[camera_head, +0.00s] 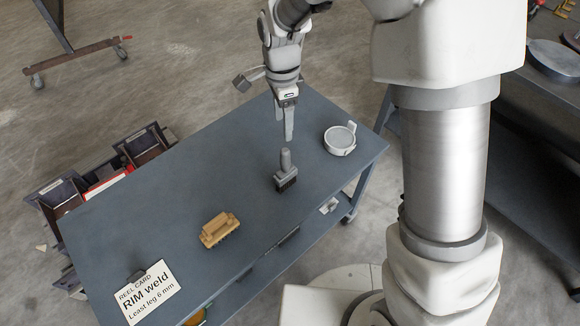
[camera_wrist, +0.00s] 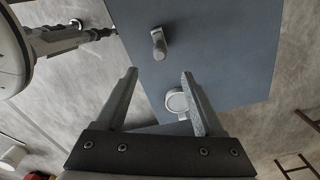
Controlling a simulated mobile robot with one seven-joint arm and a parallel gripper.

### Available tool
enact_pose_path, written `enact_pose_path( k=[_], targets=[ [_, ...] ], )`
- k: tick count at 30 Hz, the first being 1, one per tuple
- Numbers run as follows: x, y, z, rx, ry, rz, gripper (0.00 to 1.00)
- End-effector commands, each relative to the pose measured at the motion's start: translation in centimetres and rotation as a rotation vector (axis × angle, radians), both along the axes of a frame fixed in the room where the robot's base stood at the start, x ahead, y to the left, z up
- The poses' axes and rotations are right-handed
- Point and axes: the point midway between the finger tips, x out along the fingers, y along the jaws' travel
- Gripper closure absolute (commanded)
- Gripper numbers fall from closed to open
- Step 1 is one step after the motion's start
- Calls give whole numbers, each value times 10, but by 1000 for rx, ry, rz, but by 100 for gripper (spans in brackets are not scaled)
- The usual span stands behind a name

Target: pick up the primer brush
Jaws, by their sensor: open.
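A grey brush with an upright rounded handle and a dark block-like lower end (camera_head: 286,178) stands on the blue-grey table (camera_head: 240,140); I take it for the primer brush. It also shows in the wrist view (camera_wrist: 159,44), beyond my fingertips. My gripper (camera_head: 288,138) is open and empty, pointing down above the brush's handle in the head view. In the wrist view my gripper's two fingers (camera_wrist: 159,72) are spread apart, with the brush outside them. The brush's underside is hidden.
A white round cup with a handle (camera_head: 340,140) stands right of the brush, near the table's edge. A tan block brush (camera_head: 219,230) lies front left. A "RIM weld" card (camera_head: 149,291) stands at the front left corner. Dark bins (camera_head: 142,146) hang at the left edge.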

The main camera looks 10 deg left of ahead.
Motion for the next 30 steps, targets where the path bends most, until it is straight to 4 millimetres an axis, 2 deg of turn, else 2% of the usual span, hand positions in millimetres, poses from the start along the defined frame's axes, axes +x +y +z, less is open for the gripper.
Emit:
enact_pose_path(
  k=[12, 16, 23, 30],
  targets=[
    [-1, -2, -90, -2, 5, 1, 30],
    [-1, -1, -107, -2, 4, 0, 30],
    [0, -2, -122, -1, 3, 2, 30],
    [2, -3, -157, -1, 3, 2, 30]
  ],
)
